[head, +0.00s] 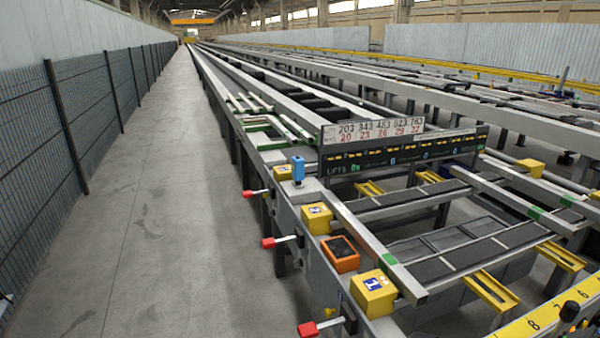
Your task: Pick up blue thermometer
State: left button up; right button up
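A small upright blue device (298,169), which looks like the blue thermometer, stands on the near left edge of the runout table (318,262). It is beside a yellow box and just left of the sign panel. Nothing is touching it from above, and its front and top are visible. Neither of my grippers shows in the head view.
Yellow boxes (373,293) and an orange device with a dark screen (341,253) sit along the table edge. Red-tipped levers (270,242) stick out into the aisle. The concrete aisle (150,220) is clear, with a mesh fence (30,150) at left.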

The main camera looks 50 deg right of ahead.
aim_at(298, 164)
jog(key=i+z, duration=0.75)
jog(key=i+j+z, duration=0.1)
jog(key=z, duration=0.25)
jog(key=i, duration=0.1)
